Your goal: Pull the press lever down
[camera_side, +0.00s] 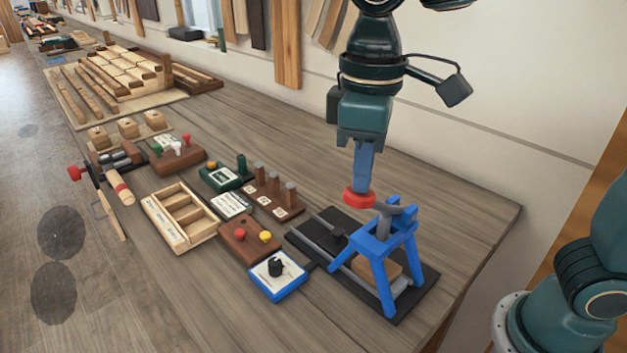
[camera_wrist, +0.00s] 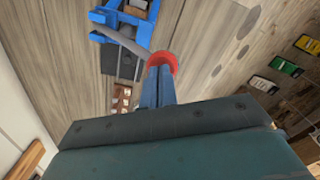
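The press has a blue frame (camera_side: 385,243) on a dark base plate near the right end of the bench; part of the frame shows in the wrist view (camera_wrist: 112,22). Its grey lever (camera_wrist: 120,40) runs from the frame to a round red knob (camera_side: 359,198), which also shows in the wrist view (camera_wrist: 165,60). My gripper (camera_side: 361,188) points down at the knob with its two blue fingers side by side, seemingly shut. The tips (camera_wrist: 158,72) overlap the knob and hide its middle. I cannot tell whether they touch it.
A wooden block (camera_side: 376,267) lies under the press frame. The bench behind the press is clear.

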